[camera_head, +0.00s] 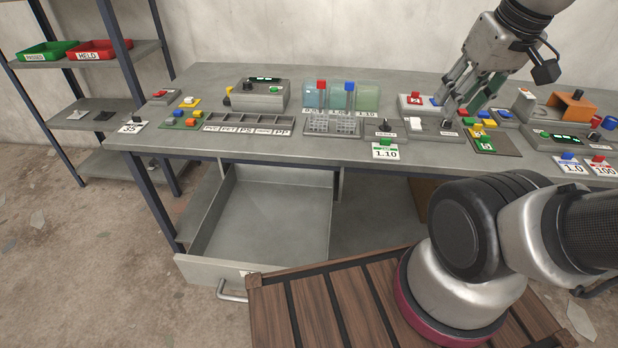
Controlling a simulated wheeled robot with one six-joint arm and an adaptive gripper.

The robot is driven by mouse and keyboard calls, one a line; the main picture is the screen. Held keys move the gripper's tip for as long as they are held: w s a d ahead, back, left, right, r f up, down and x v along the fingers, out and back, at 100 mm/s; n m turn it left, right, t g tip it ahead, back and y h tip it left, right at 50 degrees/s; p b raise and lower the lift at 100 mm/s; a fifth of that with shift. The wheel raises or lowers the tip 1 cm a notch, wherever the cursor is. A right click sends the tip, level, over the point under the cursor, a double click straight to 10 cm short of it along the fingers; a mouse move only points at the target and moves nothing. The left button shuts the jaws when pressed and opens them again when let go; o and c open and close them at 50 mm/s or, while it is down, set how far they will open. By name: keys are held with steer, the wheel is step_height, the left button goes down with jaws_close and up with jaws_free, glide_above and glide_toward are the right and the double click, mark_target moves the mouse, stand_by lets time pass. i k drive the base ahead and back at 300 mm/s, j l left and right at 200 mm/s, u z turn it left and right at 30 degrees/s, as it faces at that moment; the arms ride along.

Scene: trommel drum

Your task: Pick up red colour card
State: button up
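I cannot single out the red colour card with certainty. A small red piece (416,99) lies on a grey unit at the back of the bench, left of my gripper. A red-topped card marked 100 (599,166) lies at the bench's right front edge. My gripper (458,110) points down over the right half of the bench, close above small coloured blocks (486,122). A dark green surface (491,90) shows at its right finger; I cannot tell whether it is held. The fingers hide part of the bench there.
The grey bench (240,143) is crowded with small units, a slotted tray (248,124) and clear panels (369,97). An empty drawer (262,220) hangs open below. Green (47,52) and red (99,50) trays stand on the left shelf. A wooden slatted surface (330,310) is in front.

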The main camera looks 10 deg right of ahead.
mark_target(415, 98)
steer(key=l+z, duration=0.15)
steer(key=l, duration=0.75)
steer(key=i+l+z, duration=0.15)
steer(key=i+l, duration=0.3)
steer(key=i, duration=0.15)
